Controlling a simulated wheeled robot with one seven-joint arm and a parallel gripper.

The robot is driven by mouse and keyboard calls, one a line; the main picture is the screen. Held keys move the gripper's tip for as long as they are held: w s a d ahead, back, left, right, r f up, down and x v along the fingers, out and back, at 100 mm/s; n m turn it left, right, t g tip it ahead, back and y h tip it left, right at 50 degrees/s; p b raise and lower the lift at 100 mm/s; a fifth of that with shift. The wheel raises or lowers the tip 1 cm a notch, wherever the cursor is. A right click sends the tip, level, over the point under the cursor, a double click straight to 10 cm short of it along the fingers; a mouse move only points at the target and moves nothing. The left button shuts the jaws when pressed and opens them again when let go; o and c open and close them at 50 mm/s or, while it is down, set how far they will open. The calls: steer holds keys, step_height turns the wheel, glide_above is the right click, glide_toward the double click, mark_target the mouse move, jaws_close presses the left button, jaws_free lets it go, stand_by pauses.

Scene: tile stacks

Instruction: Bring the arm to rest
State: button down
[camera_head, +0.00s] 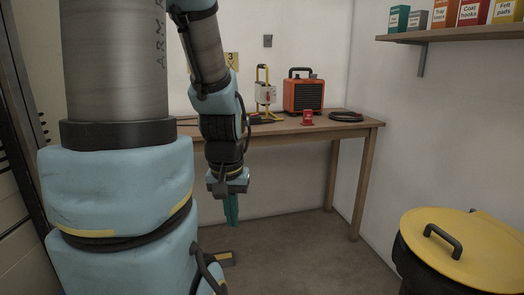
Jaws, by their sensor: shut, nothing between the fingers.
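My arm hangs in the middle left of the head view, in front of the left part of the wooden bench. My gripper (232,220) points straight down at its end, below the level of the bench top. Its teal fingers are together, with nothing seen between them. The fingers hang in free air in front of the pale wall and above the floor. My large blue and grey arm links fill the left of the view and hide the bench's left end.
The wooden bench (352,132) carries an orange heater (303,97), a yellow-framed work lamp (265,93), a small red object (307,118) and a dark coil (346,116). A yellow-lidded bin (460,248) stands front right. A shelf (455,33) holds several boxes.

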step_height(320, 180, up, 16)
steer(key=p, duration=1.4)
steer(key=shift+r, duration=0.1)
